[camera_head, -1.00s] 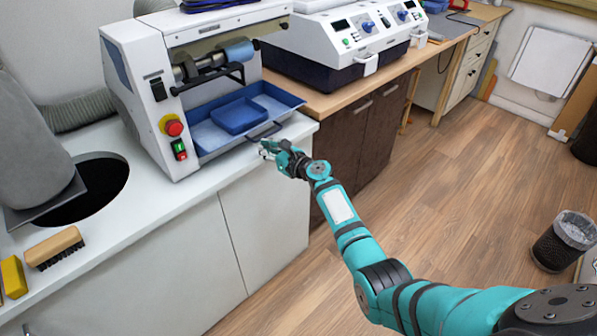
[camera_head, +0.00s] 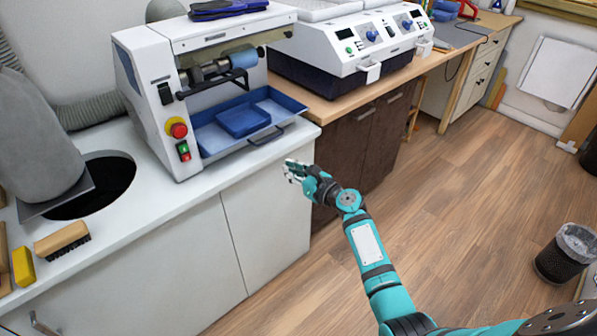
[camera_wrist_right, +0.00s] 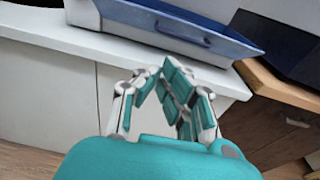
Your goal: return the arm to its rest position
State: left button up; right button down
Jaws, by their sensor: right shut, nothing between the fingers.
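My right arm (camera_head: 366,243) is teal and reaches in from the lower right in the head view. Its gripper (camera_head: 289,168) is in front of the white counter's edge, below and to the right of the machine's blue tray. In the right wrist view the gripper (camera_wrist_right: 163,72) has its fingertips together with nothing between them. The counter front and the blue tray (camera_wrist_right: 190,28) show beyond it, apart from the fingers. My left gripper is not in view.
A white machine (camera_head: 150,95) with a blue tray (camera_head: 285,103) stands on the white counter (camera_head: 150,215). A brush (camera_head: 62,238) and a yellow block (camera_head: 23,267) lie at the left. A bin (camera_head: 566,254) stands at the right. The wooden floor (camera_head: 470,190) between is clear.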

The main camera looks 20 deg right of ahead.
jog(key=s+f+n+g+h, duration=0.1)
jog(key=s+f+n+g, duration=0.2)
jog(key=s+f+n, duration=0.55)
jog(key=s+f+n+g+h, duration=0.15)
jog(key=s+f, duration=0.45)
jog(key=f, duration=0.7)
jog(key=s+f+n+g+h, duration=0.1)
jog(key=s+f+n+g, duration=0.25)
jog(key=s+f, duration=0.6)
jog(key=s+f+n+g, duration=0.2)
jog(key=s+f+n, duration=0.4)
jog(key=s, duration=0.6)
jog(key=s+f+n+g+h, duration=0.1)
jog(key=s+f+n, duration=0.5)
jog(key=s, duration=0.6)
jog(key=s+f+n+g+h, duration=0.1)
jog(key=s+f+n+g, duration=0.2)
jog(key=s, duration=0.9)
notch_tip(320, 180, down, 4)
jog(key=n, duration=0.5)
jog(key=shift+s+r+n, duration=0.2)
jog(key=shift+s+n, duration=0.15)
jog(key=shift+d, duration=0.1)
